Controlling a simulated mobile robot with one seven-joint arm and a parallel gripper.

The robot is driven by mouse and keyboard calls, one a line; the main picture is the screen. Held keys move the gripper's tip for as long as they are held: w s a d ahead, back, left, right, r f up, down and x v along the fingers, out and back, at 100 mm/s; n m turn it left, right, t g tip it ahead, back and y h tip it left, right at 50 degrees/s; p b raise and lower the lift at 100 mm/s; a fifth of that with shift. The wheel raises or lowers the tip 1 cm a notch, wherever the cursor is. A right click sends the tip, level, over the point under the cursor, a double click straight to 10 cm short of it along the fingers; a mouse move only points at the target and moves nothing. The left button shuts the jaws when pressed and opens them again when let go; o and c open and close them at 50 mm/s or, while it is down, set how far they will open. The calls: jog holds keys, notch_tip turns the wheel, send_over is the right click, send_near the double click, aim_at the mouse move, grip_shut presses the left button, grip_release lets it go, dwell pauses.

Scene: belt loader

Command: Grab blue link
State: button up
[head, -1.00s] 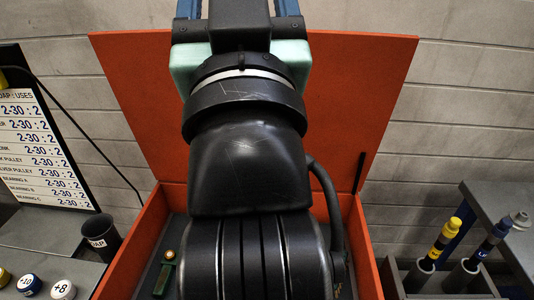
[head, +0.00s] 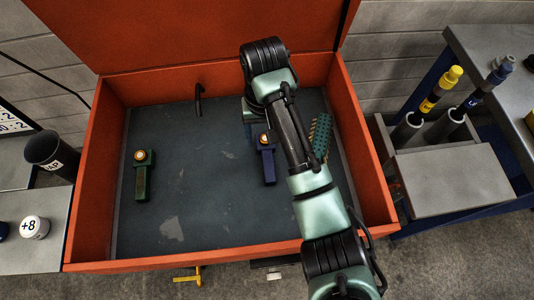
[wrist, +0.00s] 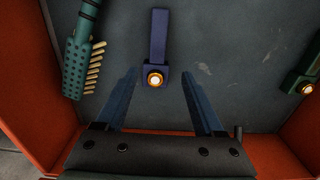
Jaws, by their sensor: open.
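The blue link (head: 268,163) lies on the grey floor of the orange box, right of its middle in the head view. It has a square end with a gold and white round boss and a plain bar. In the wrist view the blue link (wrist: 157,50) lies with its boss end toward my gripper. My gripper (wrist: 162,78) is open, its two blue fingers on either side of the boss end with gaps on both sides. I cannot tell how high the fingers are above the floor. In the head view my arm hides most of the gripper.
A green link (head: 142,177) lies at the box's left. A teal brush (head: 320,137) with tan bristles lies right of the blue link. The orange box's walls (head: 92,180) enclose it all, with a black hook at the back. The floor between the links is clear.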

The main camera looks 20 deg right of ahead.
aim_at(267, 152)
jog(key=f, duration=0.8)
jog(key=shift+w+d+f, duration=0.1)
jog(key=shift+d+f, duration=0.05)
jog(key=shift+d, duration=0.2)
grip_shut()
dwell(1.0)
